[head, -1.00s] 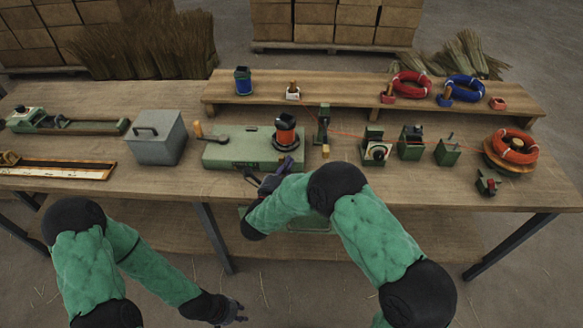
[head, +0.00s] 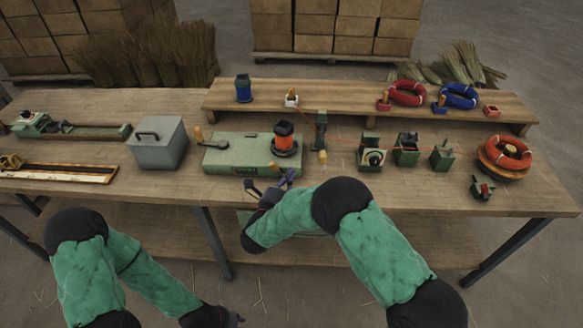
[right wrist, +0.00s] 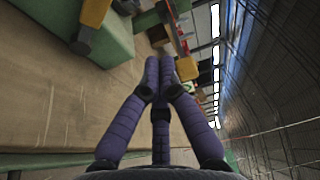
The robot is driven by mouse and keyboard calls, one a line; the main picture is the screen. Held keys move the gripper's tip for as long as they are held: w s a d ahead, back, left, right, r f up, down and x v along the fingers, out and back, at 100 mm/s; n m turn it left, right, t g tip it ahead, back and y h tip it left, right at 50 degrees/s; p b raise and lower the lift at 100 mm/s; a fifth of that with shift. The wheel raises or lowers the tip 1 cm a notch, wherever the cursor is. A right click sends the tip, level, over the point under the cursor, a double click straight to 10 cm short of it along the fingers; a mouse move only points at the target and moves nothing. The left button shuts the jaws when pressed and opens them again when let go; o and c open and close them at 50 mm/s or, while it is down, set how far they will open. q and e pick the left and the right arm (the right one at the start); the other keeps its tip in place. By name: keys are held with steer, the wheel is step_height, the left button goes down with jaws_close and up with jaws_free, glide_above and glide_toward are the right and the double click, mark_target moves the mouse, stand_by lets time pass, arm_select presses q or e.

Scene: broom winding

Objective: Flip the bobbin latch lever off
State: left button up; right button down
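The orange-and-black bobbin (head: 284,138) stands upright on the right part of a green base box (head: 235,155). A small yellow piece (head: 272,168), which may be the latch lever, shows at the base's front edge below the bobbin; its exact setting is too small to tell. In the right wrist view a yellow handle (right wrist: 82,38) shows beside the green base (right wrist: 112,45). My right gripper (head: 270,182) is just in front of the base, its purple fingers spread and empty. The fingers (right wrist: 167,68) show apart from the yellow handle. My left gripper (head: 232,318) is low, mostly hidden.
A green post (head: 320,130) with a tan handle stands to the right, with several green guide blocks (head: 406,150) beyond. A grey lidded box (head: 158,145) is left. The front table strip is mostly clear.

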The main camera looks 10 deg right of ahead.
steer(key=v, duration=0.3)
steer(key=p+v, duration=0.1)
steer(key=v, duration=0.1)
steer(key=shift+s+f, duration=0.2)
steer(key=shift+s, duration=0.3)
